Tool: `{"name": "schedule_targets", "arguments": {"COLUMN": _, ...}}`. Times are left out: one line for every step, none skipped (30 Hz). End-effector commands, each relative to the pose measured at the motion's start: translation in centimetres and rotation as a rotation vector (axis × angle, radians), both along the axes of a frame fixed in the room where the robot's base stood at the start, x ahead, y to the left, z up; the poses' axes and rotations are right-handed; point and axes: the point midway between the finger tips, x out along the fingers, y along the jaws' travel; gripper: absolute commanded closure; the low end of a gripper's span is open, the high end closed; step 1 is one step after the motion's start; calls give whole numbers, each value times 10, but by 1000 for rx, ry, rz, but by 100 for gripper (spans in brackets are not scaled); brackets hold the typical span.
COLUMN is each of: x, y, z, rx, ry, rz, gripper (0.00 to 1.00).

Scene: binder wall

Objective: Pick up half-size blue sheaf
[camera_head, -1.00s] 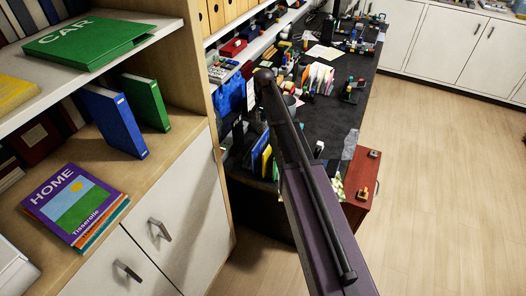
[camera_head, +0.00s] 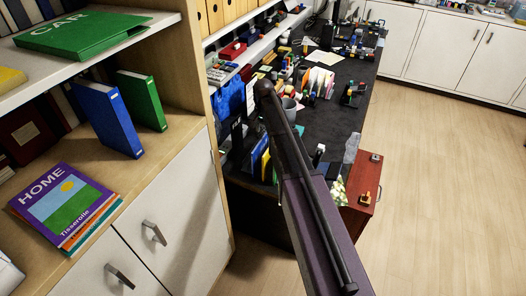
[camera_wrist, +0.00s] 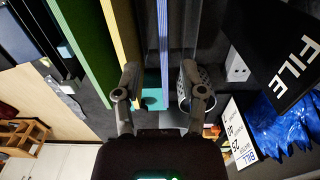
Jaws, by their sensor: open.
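A narrow blue sheaf (camera_wrist: 163,40) shows edge-on near the top middle of the wrist view, right of a yellow one (camera_wrist: 125,38) and a broad green one (camera_wrist: 83,45). My gripper (camera_wrist: 161,74) is open, with one finger on each side of the blue sheaf's line. I cannot tell whether the sheaf is between the fingertips or beyond them. Nothing is seen held. In the head view, a blue sheaf (camera_head: 268,166) and a yellow one stand at the desk's near left end, partly behind my dark arm. My gripper is hidden there.
A mesh cup (camera_wrist: 205,85) stands close to the right finger. The cluttered desk (camera_head: 330,120) adjoins a shelf holding a blue binder (camera_head: 108,118). Open floor (camera_head: 440,190) lies right.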

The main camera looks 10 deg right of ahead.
Motion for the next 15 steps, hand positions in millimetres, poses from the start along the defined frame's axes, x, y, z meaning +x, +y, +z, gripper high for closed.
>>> {"name": "schedule_targets", "arguments": {"x": 0, "y": 0, "z": -1, "rx": 0, "ry": 0, "rz": 0, "gripper": 47}}
{"name": "schedule_targets", "arguments": {"x": 0, "y": 0, "z": -1, "rx": 0, "ry": 0, "rz": 0, "gripper": 47}}
{"name": "schedule_targets", "arguments": {"x": 0, "y": 0, "z": -2, "rx": 0, "ry": 0, "rz": 0, "gripper": 47}}
{"name": "schedule_targets", "arguments": {"x": 1, "y": 0, "z": -4, "rx": 0, "ry": 0, "rz": 0, "gripper": 47}}
{"name": "schedule_targets", "arguments": {"x": 1, "y": 0, "z": -5, "rx": 0, "ry": 0, "rz": 0, "gripper": 47}}
{"name": "schedule_targets", "arguments": {"x": 1, "y": 0, "z": -7, "rx": 0, "ry": 0, "rz": 0, "gripper": 47}}
{"name": "schedule_targets", "arguments": {"x": 2, "y": 0, "z": -9, "rx": 0, "ry": 0, "rz": 0, "gripper": 47}}
{"name": "schedule_targets", "arguments": {"x": 2, "y": 0, "z": -11, "rx": 0, "ry": 0, "rz": 0, "gripper": 47}}
{"name": "schedule_targets", "arguments": {"x": 3, "y": 0, "z": -14, "rx": 0, "ry": 0, "rz": 0, "gripper": 47}}
{"name": "schedule_targets", "arguments": {"x": 3, "y": 1, "z": -16, "rx": 0, "ry": 0, "rz": 0, "gripper": 47}}
{"name": "schedule_targets", "arguments": {"x": 4, "y": 1, "z": -19, "rx": 0, "ry": 0, "rz": 1, "gripper": 47}}
{"name": "schedule_targets", "arguments": {"x": 4, "y": 1, "z": -22, "rx": 0, "ry": 0, "rz": 1, "gripper": 47}}
{"name": "schedule_targets", "arguments": {"x": 5, "y": 1, "z": -24, "rx": 0, "ry": 0, "rz": 1, "gripper": 47}}
{"name": "schedule_targets", "arguments": {"x": 5, "y": 1, "z": -27, "rx": 0, "ry": 0, "rz": 1, "gripper": 47}}
{"name": "schedule_targets", "arguments": {"x": 6, "y": 1, "z": -30, "rx": 0, "ry": 0, "rz": 1, "gripper": 47}}
